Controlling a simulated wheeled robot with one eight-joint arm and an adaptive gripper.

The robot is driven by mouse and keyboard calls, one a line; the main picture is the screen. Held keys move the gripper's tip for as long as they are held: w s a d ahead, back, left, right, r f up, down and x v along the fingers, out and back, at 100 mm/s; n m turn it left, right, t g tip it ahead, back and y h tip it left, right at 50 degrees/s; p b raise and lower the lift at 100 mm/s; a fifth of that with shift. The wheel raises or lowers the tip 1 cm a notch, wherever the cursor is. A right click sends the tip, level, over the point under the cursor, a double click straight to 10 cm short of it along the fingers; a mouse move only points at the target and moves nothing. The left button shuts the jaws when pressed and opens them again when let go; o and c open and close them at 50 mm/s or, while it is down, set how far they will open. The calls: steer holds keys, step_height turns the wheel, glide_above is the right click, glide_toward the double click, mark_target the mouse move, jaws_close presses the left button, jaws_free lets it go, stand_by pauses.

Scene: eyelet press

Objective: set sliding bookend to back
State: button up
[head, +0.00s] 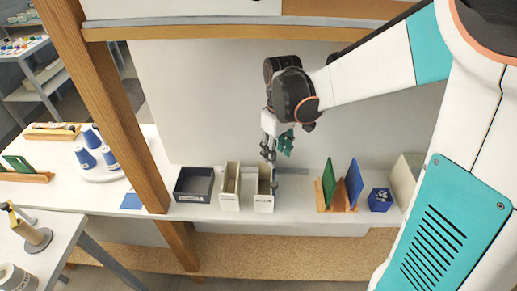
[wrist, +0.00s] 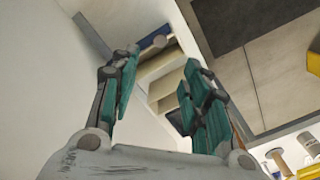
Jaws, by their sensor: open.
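My gripper (head: 270,152) is open and points down at the shelf, just above or behind the right cream file box (head: 264,202). In the wrist view its two teal-and-grey fingers (wrist: 158,85) are spread wide with nothing between them. Pale box shapes (wrist: 162,66) show beyond the fingers. I cannot tell for sure which thing is the sliding bookend. A grey strip (head: 292,171) lies on the shelf behind the right file box, partly hidden by the gripper. A cream upright panel (head: 404,180) stands at the shelf's right end, partly covered by my arm.
The white shelf (head: 290,208) also bears a dark open box (head: 194,184), another cream file box (head: 230,188), a wooden rack (head: 338,194) with green and blue panels, and a blue box (head: 380,200). A wooden post (head: 118,110) stands left. A wooden-edged upper shelf (head: 210,32) hangs above.

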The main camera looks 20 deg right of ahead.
mark_target(275, 184)
step_height(275, 184, down, 14)
steer(key=b, duration=0.3)
steer(key=shift+s+r, duration=0.1)
steer(key=shift+r, duration=0.05)
